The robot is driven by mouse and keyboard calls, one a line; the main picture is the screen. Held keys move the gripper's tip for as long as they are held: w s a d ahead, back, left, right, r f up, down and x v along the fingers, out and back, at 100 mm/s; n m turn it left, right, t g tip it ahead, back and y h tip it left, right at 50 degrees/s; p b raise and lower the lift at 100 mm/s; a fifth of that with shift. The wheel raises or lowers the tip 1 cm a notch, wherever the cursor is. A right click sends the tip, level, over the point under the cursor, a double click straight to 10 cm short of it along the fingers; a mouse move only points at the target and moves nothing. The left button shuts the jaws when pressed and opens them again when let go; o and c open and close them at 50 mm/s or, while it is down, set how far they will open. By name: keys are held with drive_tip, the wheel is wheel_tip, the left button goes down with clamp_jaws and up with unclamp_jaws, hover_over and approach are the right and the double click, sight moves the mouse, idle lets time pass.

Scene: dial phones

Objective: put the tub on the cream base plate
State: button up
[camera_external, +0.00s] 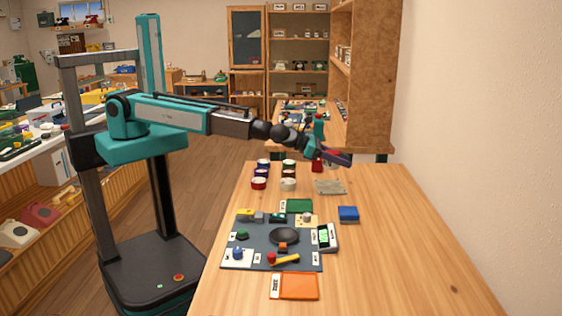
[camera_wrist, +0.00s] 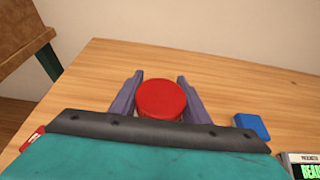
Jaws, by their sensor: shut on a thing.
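My gripper (camera_wrist: 160,92) is shut on a round red tub (camera_wrist: 161,100), whose flat top shows between the two purple fingers. In the external view my gripper (camera_external: 336,157) is over the far part of the bench, with a little red of the tub showing between the fingers. The cream base plate (camera_external: 329,187) lies flat on the bench, lower in the picture than the gripper and apart from it. Its top looks bare. The plate does not show in the wrist view. The tub's underside is hidden.
Several small round tubs (camera_external: 259,183) stand left of the plate. A blue box (camera_external: 348,214) lies nearer, with a green-screen device (camera_external: 327,238), a dark parts mat (camera_external: 258,253) and an orange tray (camera_external: 296,287). The bench's right side is clear.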

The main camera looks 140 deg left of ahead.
sight(339, 186)
drive_tip(key=shift+f, duration=1.75)
drive_tip(key=shift+f+b, duration=0.6)
drive_tip(key=shift+f, duration=1.35)
drive_tip(key=shift+f, duration=0.15)
drive_tip(key=o, duration=1.2)
drive_tip(key=shift+b+v, duration=0.45)
drive_tip(key=shift+v, duration=5.6)
